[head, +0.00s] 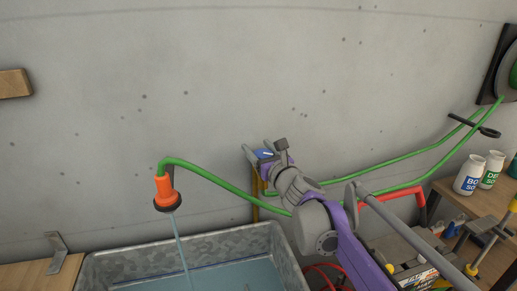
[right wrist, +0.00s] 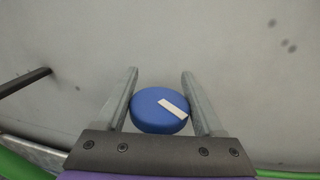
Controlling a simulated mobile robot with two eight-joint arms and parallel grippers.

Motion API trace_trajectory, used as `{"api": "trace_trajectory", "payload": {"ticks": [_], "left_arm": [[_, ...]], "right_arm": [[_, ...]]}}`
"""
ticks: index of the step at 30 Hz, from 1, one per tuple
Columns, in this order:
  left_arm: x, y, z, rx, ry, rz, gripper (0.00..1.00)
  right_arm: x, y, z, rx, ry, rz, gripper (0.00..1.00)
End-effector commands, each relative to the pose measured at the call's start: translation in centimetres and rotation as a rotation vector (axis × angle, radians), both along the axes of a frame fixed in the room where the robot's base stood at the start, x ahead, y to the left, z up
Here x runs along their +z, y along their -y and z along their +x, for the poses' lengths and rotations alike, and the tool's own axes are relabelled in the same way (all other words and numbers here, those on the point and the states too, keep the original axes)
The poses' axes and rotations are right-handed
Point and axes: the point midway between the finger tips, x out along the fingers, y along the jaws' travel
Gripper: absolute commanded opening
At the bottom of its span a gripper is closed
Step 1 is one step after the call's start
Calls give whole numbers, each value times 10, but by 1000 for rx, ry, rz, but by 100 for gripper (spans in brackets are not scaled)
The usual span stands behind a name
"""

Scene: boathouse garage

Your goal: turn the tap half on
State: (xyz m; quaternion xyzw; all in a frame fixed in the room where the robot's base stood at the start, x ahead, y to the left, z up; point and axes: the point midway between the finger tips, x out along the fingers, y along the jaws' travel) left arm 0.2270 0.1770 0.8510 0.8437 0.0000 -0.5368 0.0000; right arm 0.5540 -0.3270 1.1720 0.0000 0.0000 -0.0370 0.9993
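The tap's round blue knob (head: 263,153) is at the wall above the trough. In the right wrist view the knob (right wrist: 150,112) carries a white mark slanting from upper left to lower right. My right gripper (head: 259,150) has one finger on each side of the knob, close against its edges, and appears shut on it. The fingers also show in the right wrist view (right wrist: 160,75). A thin stream of water (head: 181,245) runs from the orange hose nozzle (head: 164,190) into the metal trough (head: 95,266). My left gripper is not in view.
The green hose (head: 215,178) runs along the wall to a reel (head: 505,70) at right. Bottles (head: 469,177) stand on a wooden bench at right. A toolbox with a red handle (head: 398,193) is beside my right arm. The wall above the tap is clear.

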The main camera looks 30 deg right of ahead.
Motion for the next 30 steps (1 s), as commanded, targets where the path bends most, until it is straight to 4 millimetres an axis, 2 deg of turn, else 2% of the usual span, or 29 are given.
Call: {"api": "trace_trajectory", "payload": {"ticks": [1, 9, 16, 24, 30], "left_arm": [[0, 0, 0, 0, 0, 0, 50], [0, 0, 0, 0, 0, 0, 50], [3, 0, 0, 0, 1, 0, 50], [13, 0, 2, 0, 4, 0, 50], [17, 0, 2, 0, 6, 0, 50]], "right_arm": [[0, 0, 0, 0, 0, 0, 59], [0, 0, 0, 0, 0, 0, 12], [3, 0, 1, 62, 10, -5, 11], [2, -6, 0, 295, 2, -1, 12], [1, -11, -1, 394, 0, 0, 12]]}}
